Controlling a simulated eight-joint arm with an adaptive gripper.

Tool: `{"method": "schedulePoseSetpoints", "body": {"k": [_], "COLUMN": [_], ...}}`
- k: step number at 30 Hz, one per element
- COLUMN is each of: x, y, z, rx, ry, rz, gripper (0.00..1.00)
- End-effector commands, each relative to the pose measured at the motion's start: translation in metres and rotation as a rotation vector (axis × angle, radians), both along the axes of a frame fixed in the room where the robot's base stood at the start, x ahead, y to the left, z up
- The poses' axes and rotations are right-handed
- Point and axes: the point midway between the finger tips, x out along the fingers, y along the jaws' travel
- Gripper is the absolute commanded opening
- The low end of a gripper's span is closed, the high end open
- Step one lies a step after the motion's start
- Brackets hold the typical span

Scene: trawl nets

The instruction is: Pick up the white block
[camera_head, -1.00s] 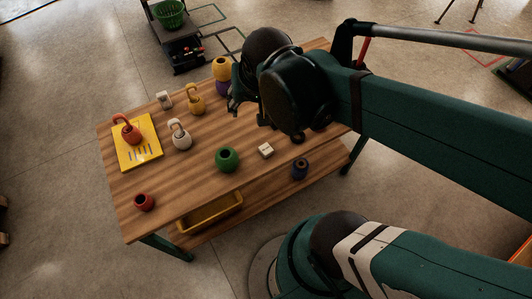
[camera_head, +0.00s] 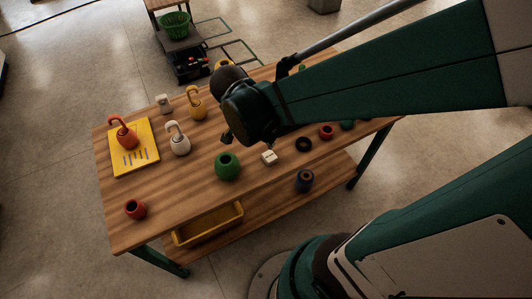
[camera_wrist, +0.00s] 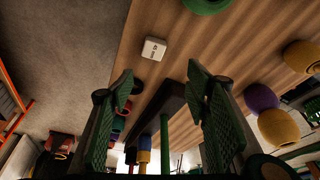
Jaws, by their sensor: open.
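The white block (camera_head: 269,157) lies flat on the wooden table, just right of the green round pot (camera_head: 227,166). My gripper (camera_wrist: 160,90) is open and empty, with two green textured fingers apart. In the head view, my arm's dark wrist covers much of the gripper, above and left of the block. My gripper is apart from the block.
A dark ring (camera_head: 304,145) and a red pot (camera_head: 326,132) lie right of the block.

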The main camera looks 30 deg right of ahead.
Motion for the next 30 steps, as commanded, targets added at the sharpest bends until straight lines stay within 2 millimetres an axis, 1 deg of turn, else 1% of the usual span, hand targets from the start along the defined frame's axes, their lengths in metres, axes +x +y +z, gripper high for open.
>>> {"method": "schedulePoseSetpoints", "body": {"k": [1,6,9,12,16,26,30], "x": [0.002,0.002,0.001,0.000,0.000,-0.001,-0.001], "y": [0.000,-0.003,-0.005,-0.006,-0.007,-0.007,-0.008], "z": [-0.013,-0.041,-0.054,-0.062,-0.067,-0.067,-0.070], "rx": [-0.006,-0.032,-0.045,-0.057,-0.063,-0.065,-0.065], "ry": [0.003,0.003,0.001,0.000,-0.003,-0.004,-0.004], "rz": [-0.036,-0.171,-0.233,-0.277,-0.308,-0.314,-0.313], "gripper": [0.48,0.48,0.48,0.48,0.48,0.48,0.48]}}
